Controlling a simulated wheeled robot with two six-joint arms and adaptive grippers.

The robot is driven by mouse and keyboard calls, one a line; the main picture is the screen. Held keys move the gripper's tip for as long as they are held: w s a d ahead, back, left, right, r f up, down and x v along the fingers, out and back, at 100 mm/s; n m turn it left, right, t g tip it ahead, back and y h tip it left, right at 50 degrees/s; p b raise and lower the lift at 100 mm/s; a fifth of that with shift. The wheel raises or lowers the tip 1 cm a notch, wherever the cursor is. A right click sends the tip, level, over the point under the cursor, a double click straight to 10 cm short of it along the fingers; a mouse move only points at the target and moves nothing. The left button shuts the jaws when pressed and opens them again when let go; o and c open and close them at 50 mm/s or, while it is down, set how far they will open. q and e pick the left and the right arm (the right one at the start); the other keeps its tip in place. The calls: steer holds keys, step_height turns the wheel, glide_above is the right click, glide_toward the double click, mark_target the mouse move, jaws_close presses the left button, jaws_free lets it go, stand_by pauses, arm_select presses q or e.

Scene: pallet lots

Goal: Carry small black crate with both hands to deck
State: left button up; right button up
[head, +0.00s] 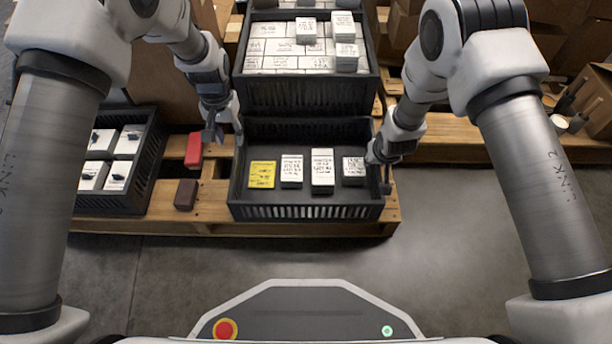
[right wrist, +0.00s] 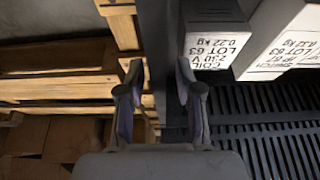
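The small black crate (head: 305,212) sits at the front of the wooden pallet. It holds a yellow box (head: 262,174) and three white box stacks (head: 322,170). My left gripper (head: 224,130) is at the crate's left wall near its back corner, fingers apart. My right gripper (head: 379,172) is at the right wall. In the right wrist view its parted fingers (right wrist: 159,90) stand on either side of the dark wall (right wrist: 160,40); contact is not clear. White boxes (right wrist: 215,40) inside show beside it. I cannot identify the deck for certain.
A taller black crate (head: 305,97) full of white boxes stands directly behind. Another black crate (head: 150,185) is at left. A red block (head: 194,150) and a dark brown block (head: 186,194) lie between. Cardboard boxes are behind; the floor (head: 460,235) in front is clear.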

arm_select(q)
steer(key=shift+r, duration=0.35)
arm_select(e)
steer(key=shift+r, duration=0.1)
steer(key=shift+s+r, duration=0.15)
steer(key=shift+r, duration=0.1)
steer(key=v, duration=1.1)
steer(key=shift+r, duration=0.2)
arm_select(q)
steer(key=shift+s, duration=0.1)
arm_select(e)
steer(key=shift+s+f, duration=0.1)
